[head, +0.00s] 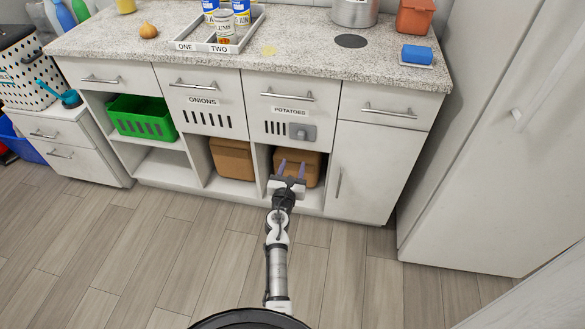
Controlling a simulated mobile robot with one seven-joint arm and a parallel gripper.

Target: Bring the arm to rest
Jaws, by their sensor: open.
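My gripper (291,169) is at the end of my outstretched arm, in front of the lower cubby under the drawer labelled POTATOES. Its two purple-grey fingers are apart, and I see nothing held between them. Behind the fingers, a brown bin (312,168) stands in that cubby. I cannot tell whether the fingers touch the bin. My arm reaches forward low over the wooden floor.
The white cabinet (361,168) stands close around my gripper. A second brown bin (233,159) and a green basket (142,117) sit in cubbies to the left. A tall white unit (480,150) stands at right. The floor (170,245) is clear.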

